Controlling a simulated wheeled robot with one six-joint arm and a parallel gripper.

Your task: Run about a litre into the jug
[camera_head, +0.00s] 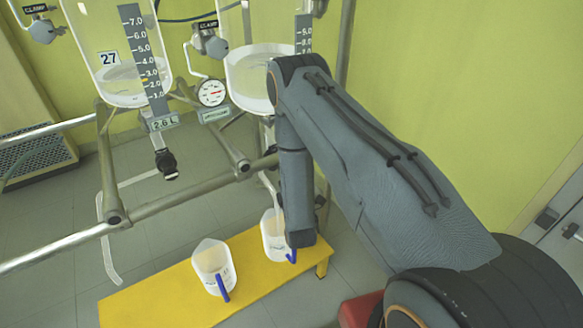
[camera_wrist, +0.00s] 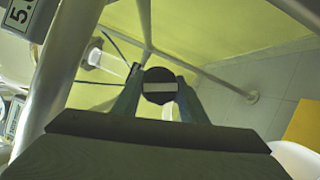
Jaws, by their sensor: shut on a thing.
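Two glass reactors hang on the frame: the left one (camera_head: 125,60), marked 27 with a 2.6 L tag, and the right one (camera_head: 250,75), partly hidden by my arm. My gripper (camera_wrist: 160,92) is shut on a round black valve knob (camera_wrist: 159,75) with a pale stripe, seen in the wrist view; the arm hides it in the head view. A pale outlet tube (camera_head: 268,185) runs from below the right reactor down to the right jug (camera_head: 272,240), which has a blue handle. The left jug (camera_head: 212,262) stands beside it. Liquid levels in both jugs are unclear.
Both jugs stand on a low yellow bench (camera_head: 165,292). The left reactor has its own black valve knob (camera_head: 166,163) and a loose pale tube (camera_head: 107,250). A round gauge (camera_head: 211,93) sits between the reactors. Metal rails (camera_head: 60,245) cross in front.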

